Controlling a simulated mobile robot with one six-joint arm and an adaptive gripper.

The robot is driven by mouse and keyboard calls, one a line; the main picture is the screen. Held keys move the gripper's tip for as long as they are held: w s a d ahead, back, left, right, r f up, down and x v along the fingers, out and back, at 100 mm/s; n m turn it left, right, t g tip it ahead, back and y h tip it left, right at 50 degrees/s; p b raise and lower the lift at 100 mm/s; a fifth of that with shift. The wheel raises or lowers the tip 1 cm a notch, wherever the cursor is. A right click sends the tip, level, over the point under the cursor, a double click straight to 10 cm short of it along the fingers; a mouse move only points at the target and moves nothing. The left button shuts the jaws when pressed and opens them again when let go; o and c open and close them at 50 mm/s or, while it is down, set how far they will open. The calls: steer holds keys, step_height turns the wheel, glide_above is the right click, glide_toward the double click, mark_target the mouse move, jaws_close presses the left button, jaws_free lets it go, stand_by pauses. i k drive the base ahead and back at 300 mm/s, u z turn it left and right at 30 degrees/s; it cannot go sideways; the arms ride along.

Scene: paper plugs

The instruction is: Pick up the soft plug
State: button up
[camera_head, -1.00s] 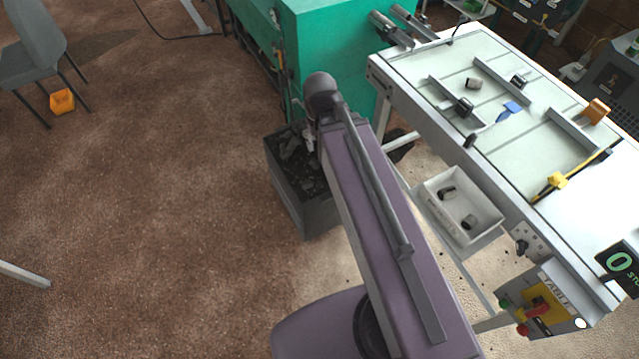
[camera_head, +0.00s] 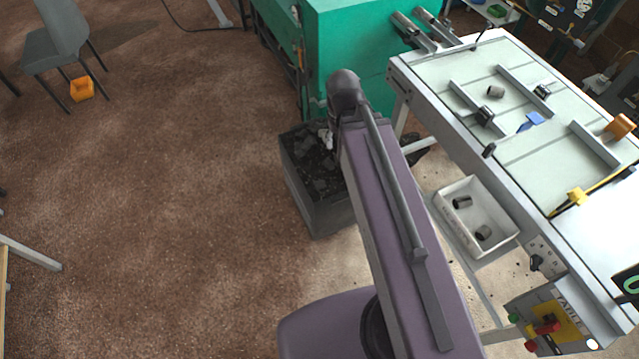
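Several small dark cylindrical plugs are in view, and I cannot tell which one is soft. On the pale table (camera_head: 440,72) at the right, one plug (camera_head: 496,92) lies in the upper middle, another plug (camera_head: 542,91) is right of it, and a third plug (camera_head: 484,115) rests by a metal rail. Two more, an upper plug (camera_head: 462,202) and a lower plug (camera_head: 483,233), lie apart in a white tray (camera_head: 447,219) below the table's near edge. My purple arm fills the centre, left of the tray. My gripper cannot be made out; the arm's far end hides it.
A dark bin (camera_head: 310,200) with black scraps stands behind my arm, by a green machine (camera_head: 350,45). Metal rails and a blue piece (camera_head: 531,121) are on the table. A control box (camera_head: 555,325) hangs at lower right. The brown floor at left is mostly free.

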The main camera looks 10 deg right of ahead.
mark_target(321, 185)
steer(key=i, duration=0.95)
steer(key=z, duration=0.05)
